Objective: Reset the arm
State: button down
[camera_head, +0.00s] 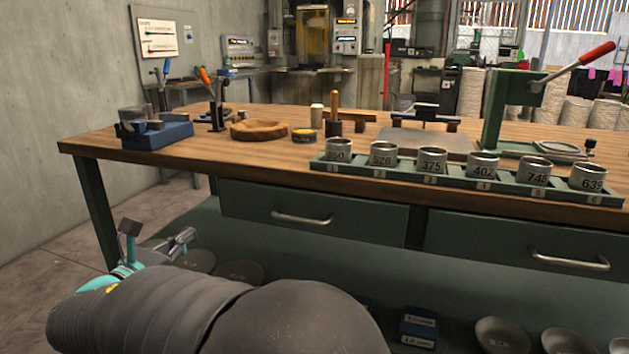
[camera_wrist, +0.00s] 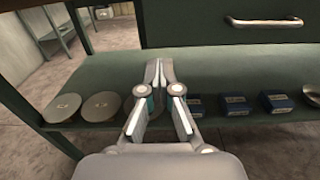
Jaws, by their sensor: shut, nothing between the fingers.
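My gripper shows in the wrist view (camera_wrist: 158,64), with its fingertips together and nothing between them. It points toward the lower shelf under the workbench. In the head view, my arm is folded low in front of the bench, and only part of the gripper end (camera_head: 150,245) shows at its left, below the tabletop. The wooden workbench (camera_head: 270,170) stands in front of me. My gripper appears apart from the bench and its shelf.
A green rack (camera_head: 420,178) with several numbered metal cups runs along the bench's front edge. Drawer handles (camera_head: 300,218) stick out below. The lower shelf (camera_wrist: 100,145) holds round discs (camera_wrist: 62,108) and blue boxes (camera_wrist: 235,105). A green press (camera_head: 515,105) stands at the right. Floor at the left is clear.

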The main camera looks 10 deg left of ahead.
jog(key=s+d+f+m+g, duration=0.25)
jog(key=f+m+g, duration=0.2)
jog(key=f, duration=0.55)
jog(key=s+d+f+m+g, duration=0.1)
jog(key=d+f+m+g, duration=0.15)
jog(key=d, duration=0.35)
jog(key=s+d+f+m+g, duration=0.2)
jog(key=d+m, duration=0.2)
jog(key=d, duration=0.2)
jog(key=s+d+r+m+g+y, duration=0.1)
jog(key=s+d+m, duration=0.3)
jog(key=d+m, duration=0.3)
jog(key=s+d+r+m+g+y, duration=0.1)
jog(key=s+d+m, duration=0.3)
jog(key=d+m, duration=0.4)
jog(key=s+d+r+m+g+y, duration=0.1)
jog(key=s+d+r+m, duration=0.2)
jog(key=d, duration=1.5)
jog(key=s+m, duration=0.2)
jog(key=m, duration=0.2)
jog(key=shift+r, duration=0.25)
jog(key=shift+d, duration=0.15)
